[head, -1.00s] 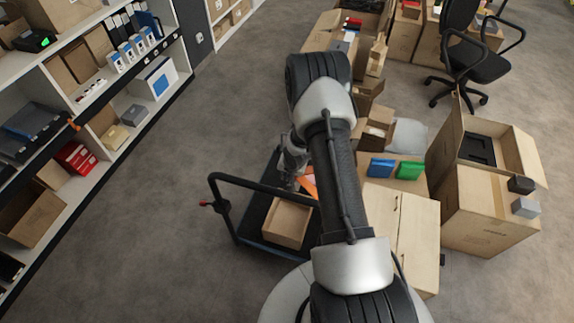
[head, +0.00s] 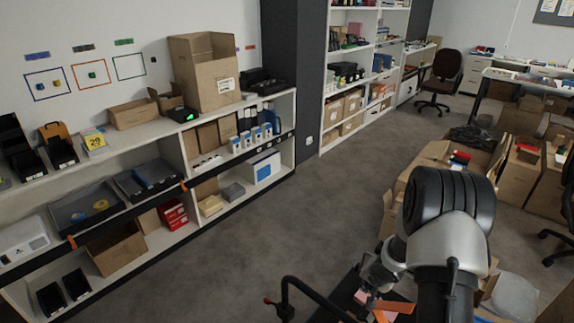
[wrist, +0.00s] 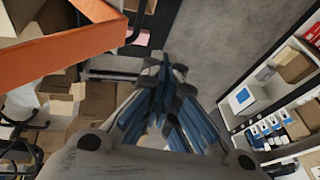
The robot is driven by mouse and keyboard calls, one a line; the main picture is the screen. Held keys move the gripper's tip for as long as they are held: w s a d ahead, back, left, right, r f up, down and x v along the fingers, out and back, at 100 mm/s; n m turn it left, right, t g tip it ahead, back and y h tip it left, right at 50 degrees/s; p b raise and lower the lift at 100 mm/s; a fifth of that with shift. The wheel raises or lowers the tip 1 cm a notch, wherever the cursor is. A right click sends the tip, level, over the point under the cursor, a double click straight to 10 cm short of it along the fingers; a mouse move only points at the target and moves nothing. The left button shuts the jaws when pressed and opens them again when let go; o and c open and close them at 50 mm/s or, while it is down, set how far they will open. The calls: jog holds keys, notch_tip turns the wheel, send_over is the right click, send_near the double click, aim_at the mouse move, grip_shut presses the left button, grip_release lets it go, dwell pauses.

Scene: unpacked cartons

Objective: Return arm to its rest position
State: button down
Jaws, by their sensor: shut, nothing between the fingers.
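My arm rises at the lower right of the head view. My gripper (head: 366,290) hangs low, partly hidden behind the arm, over the dark trolley. In the wrist view my gripper (wrist: 165,68) points away with its blue-grey fingers drawn together. They are shut and hold nothing. Grey floor shows beyond the fingertips.
An orange piece (head: 393,306) is close beside the gripper. The trolley's black handle (head: 300,287) stands left of it. Opened cartons (head: 520,165) crowd the right. Loaded shelving (head: 292,103) lines the left wall. The floor (head: 270,235) between is clear.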

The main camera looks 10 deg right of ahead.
jog(key=s+a+r+n+h, duration=0.1)
jog(key=s+a+r+n, duration=0.15)
jog(key=r, duration=1.05)
jog(key=s+a+r+n+h, duration=0.1)
jog(key=s+r+h, duration=0.15)
jog(key=r, duration=1.05)
jog(key=s+a+r+n+y, duration=0.2)
jog(key=s+a, duration=0.6)
jog(key=s, duration=0.4)
jog(key=s+a+r+n+y, duration=0.2)
jog(key=s+a+r+n, duration=0.2)
jog(key=s+a+r, duration=0.3)
jog(key=s, duration=0.5)
jog(key=shift+s+a, duration=0.15)
jog(key=shift+a, duration=0.2)
jog(key=shift+d+r, duration=0.15)
jog(key=shift+d, duration=0.05)
